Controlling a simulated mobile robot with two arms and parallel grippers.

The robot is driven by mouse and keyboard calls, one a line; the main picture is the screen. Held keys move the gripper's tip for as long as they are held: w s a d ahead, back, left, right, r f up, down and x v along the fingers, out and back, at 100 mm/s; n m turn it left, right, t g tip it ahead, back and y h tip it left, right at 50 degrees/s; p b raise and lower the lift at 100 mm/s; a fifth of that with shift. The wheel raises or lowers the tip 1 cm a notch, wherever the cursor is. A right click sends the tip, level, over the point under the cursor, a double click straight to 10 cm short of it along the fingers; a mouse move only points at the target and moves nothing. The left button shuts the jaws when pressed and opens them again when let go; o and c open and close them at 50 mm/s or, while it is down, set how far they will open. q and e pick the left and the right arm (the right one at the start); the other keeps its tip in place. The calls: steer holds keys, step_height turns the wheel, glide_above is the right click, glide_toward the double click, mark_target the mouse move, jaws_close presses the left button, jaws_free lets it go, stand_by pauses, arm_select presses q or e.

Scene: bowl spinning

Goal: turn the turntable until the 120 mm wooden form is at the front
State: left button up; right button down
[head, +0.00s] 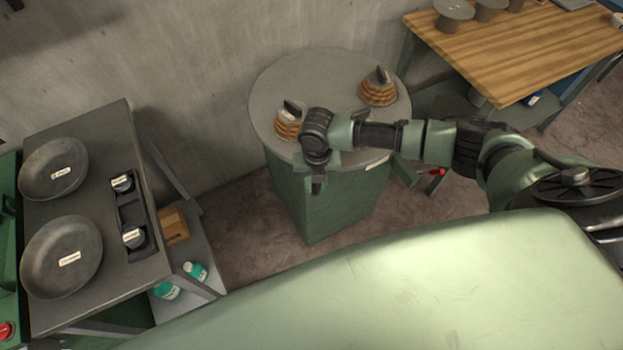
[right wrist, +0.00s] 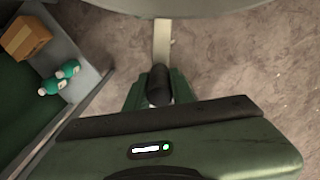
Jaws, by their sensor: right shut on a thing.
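The turntable (head: 335,68) has a round grey top on a green pedestal (head: 335,200). One stepped wooden form (head: 288,131) with a dark top piece sits at its left front, partly hidden by my right arm. A second wooden form (head: 378,96) sits at the back right. Their size labels are too small to read. My right gripper (head: 317,187) is low at the turntable's front edge. In the right wrist view it is shut on a black knob (right wrist: 158,85) on a pale bar (right wrist: 162,45) that comes from under the rim. My left gripper is not in view.
A dark stand (head: 100,250) on the left holds two round dishes (head: 55,170) and a small rack. A red-tipped lever (head: 437,172) sticks out right of the pedestal. A wooden table (head: 520,55) stands at back right.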

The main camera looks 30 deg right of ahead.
stand_by(0.3)
steer(key=c, duration=1.2)
jaws_free()
step_height(320, 180, up, 8)
steer(key=shift+f+b, duration=0.1)
steer(key=shift+b, duration=0.6)
